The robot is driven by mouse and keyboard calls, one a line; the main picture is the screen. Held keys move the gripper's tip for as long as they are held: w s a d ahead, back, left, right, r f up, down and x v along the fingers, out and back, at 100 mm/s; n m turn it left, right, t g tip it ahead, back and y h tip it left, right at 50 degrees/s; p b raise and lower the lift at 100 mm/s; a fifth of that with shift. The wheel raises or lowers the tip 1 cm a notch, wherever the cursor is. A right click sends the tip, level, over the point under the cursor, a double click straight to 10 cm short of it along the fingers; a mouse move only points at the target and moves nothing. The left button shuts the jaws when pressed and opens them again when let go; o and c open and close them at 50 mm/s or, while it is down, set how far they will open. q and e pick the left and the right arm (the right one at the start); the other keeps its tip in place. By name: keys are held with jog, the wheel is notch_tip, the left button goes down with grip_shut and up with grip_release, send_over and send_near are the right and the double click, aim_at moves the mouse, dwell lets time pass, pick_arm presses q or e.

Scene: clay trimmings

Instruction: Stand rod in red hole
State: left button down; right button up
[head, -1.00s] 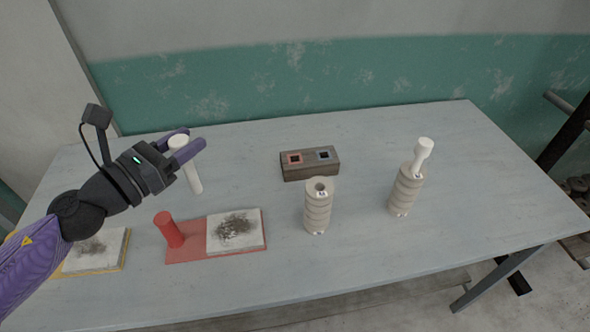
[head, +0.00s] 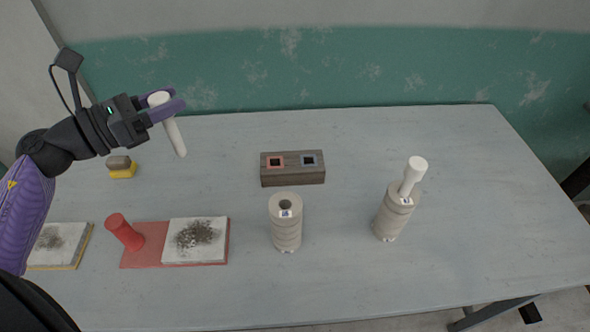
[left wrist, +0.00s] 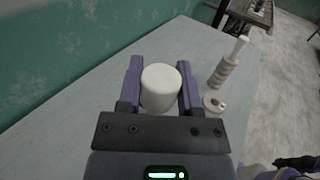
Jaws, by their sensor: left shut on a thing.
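My left gripper (head: 163,107) is shut on a white rod (head: 175,137), holding it near its top end, slightly tilted, with its lower end over the back left of the table. The rod's round white end also shows between the purple fingers in the left wrist view (left wrist: 160,88). A dark wooden block (head: 292,176) stands at the back middle, to the right of the rod. Its left hole has a red border (head: 276,162) and looks empty. Its right hole has a blue-grey border (head: 309,160). My right gripper is not in the head view.
A stack of beige rings (head: 287,232) stands before the block. Another stack (head: 389,221) holds a white knobbed piece (head: 411,176). A red board (head: 142,258) with a red cylinder (head: 124,231) lies front left. A yellow-based block (head: 121,167) sits at the left. Table between rod and block is clear.

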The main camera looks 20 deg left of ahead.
pick_arm(q)
notch_tip(320, 180, down, 8)
jog(key=w+b, duration=0.1)
jog(key=b, duration=0.5)
jog(key=x, duration=1.8)
notch_tip(320, 180, down, 12)
jog(key=b, duration=0.6)
jog(key=shift+r, duration=0.2)
jog(key=shift+c, duration=1.4)
grip_release()
jog(key=shift+s+d, duration=0.1)
jog(key=shift+d, duration=0.05)
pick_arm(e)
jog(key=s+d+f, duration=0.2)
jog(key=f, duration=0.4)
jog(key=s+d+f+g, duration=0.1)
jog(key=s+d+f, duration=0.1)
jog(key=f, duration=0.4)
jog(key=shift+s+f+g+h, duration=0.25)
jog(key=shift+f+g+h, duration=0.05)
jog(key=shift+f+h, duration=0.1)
pick_arm(q)
jog(key=p+v, duration=0.1)
jog(key=v, duration=1.1)
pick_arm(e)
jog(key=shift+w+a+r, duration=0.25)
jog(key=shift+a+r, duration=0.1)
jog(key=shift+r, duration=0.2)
